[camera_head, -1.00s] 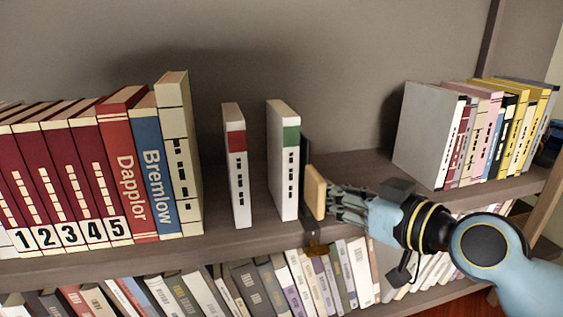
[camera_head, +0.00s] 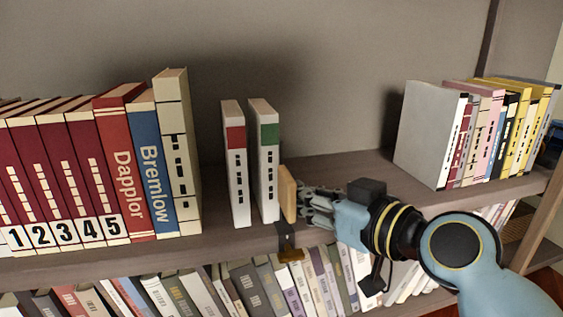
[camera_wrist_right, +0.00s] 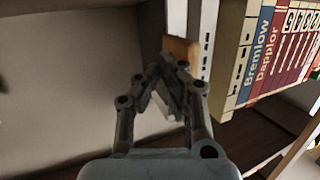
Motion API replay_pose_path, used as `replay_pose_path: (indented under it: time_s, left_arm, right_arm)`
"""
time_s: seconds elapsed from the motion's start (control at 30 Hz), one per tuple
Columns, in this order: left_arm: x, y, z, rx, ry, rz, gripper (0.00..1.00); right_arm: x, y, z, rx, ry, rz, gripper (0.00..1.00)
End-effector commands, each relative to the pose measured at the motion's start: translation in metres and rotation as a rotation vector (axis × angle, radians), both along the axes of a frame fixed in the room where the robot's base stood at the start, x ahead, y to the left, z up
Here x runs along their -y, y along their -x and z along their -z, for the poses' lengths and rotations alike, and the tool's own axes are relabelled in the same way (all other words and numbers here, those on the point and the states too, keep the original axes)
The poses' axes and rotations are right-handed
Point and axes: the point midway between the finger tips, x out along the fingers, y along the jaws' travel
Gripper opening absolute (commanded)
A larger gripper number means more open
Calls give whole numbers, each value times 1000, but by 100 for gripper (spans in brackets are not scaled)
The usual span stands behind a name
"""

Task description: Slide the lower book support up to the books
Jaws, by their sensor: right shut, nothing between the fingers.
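The book support shows as a tan wooden block (camera_head: 288,194) with a dark clip (camera_head: 287,240) below it at the shelf's front edge. It stands against the right side of the white book with the green label (camera_head: 268,165). The white book with the red label (camera_head: 236,165) stands upright just left of that, with a narrow gap between them. My right gripper (camera_head: 302,204) is shut and empty, its fingertips at the block's right side. In the wrist view, the fingertips (camera_wrist_right: 168,72) are close to the block (camera_wrist_right: 180,48); contact is hard to tell. My left gripper is out of view.
A cream book (camera_head: 178,150) ends the row of red and blue books at left, with a gap before the red-label book. A grey-white book (camera_head: 428,135) starts another row at right. Bare shelf (camera_head: 350,172) lies between. Books fill the shelf below.

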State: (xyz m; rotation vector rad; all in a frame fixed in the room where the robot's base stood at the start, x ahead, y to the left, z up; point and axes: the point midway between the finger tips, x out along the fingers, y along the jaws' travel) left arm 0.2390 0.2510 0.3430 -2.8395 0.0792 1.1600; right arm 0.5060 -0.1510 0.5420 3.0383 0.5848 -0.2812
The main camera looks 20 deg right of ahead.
Motion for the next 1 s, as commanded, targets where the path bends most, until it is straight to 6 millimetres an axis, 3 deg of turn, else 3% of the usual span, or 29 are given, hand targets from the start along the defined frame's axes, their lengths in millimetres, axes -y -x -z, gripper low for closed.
replay_pose_path:
  time_s: [0.33, 0.77, 1.0]
  left_arm:
    - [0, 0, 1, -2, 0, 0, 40]
    - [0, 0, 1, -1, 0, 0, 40]
    - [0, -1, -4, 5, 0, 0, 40]
  right_arm:
    - [-20, 0, 0, 0, -4, 2, 0]
    - [-24, 0, 0, -2, -5, 2, 0]
    - [-35, 1, 1, -5, -8, 4, 0]
